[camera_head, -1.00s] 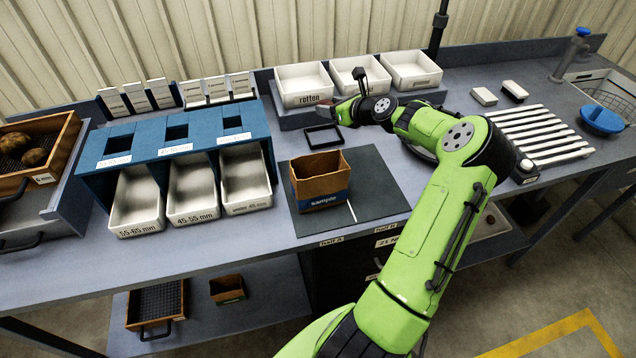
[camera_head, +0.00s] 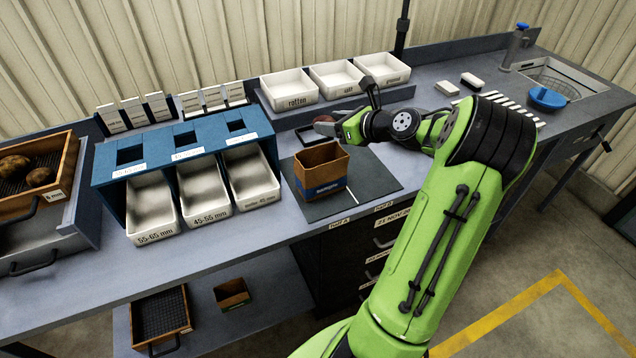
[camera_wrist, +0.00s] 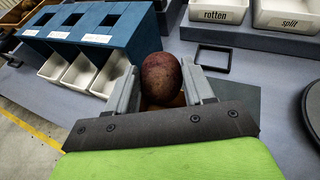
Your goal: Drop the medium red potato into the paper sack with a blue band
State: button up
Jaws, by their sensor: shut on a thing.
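The paper sack (camera_head: 306,173) stands open and upright on the dark mat, with a blue band around its lower part. My gripper (camera_head: 327,125) is above the bench behind the sack in the head view. It is shut on the red potato (camera_wrist: 162,78), which sits between the two grey fingers (camera_wrist: 163,88) in the wrist view. In the head view only a small reddish part of the potato shows. In the wrist view a brown patch beneath the potato may be the sack; the potato and gripper hide most of it.
A blue sizing stand (camera_head: 165,150) with white bins is left of the sack. White trays, one labelled rotten (camera_head: 291,101), stand behind. A black square frame (camera_wrist: 212,60) lies on the bench. A wooden tray (camera_head: 66,183) with potatoes is far left.

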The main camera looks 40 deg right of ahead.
notch_tip(320, 180, down, 2)
jog(key=shift+f+b, duration=0.15)
jog(key=shift+b, duration=0.55)
jog(key=o, duration=1.2)
jog(key=shift+c, duration=0.2)
jog(key=p+v, duration=0.3)
jog(key=v, duration=1.2)
jog(key=shift+s+r+p, duration=0.3)
jog(key=shift+d, duration=0.15)
